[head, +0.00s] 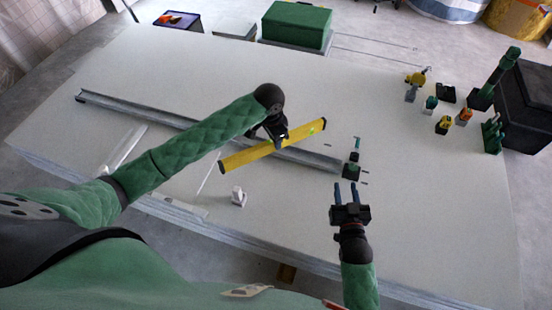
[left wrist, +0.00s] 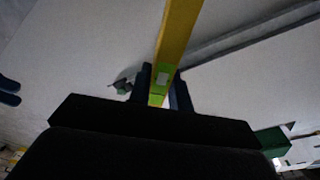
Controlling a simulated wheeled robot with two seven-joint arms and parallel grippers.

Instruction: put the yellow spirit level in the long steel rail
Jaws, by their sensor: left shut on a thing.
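The yellow spirit level (head: 301,134) is a long bar with a green vial, held at a slant over the middle of the panel. My left gripper (head: 281,144) is shut on it near its middle. In the left wrist view the level (left wrist: 176,38) runs up from between the fingers (left wrist: 160,88). The long steel rail (head: 136,107) lies on the panel from the far left to the right middle, partly hidden behind my left arm and the level. It also shows in the left wrist view (left wrist: 240,37). My right gripper (head: 347,194) is open and empty near the rail's right end.
A small white object (head: 238,197) stands on the white panel (head: 420,190) in front of the level. A small dark clamp-like object (head: 352,170) is at the rail's right end. Several tools stand at the right by a black box (head: 524,100). A green box (head: 297,24) is behind the panel.

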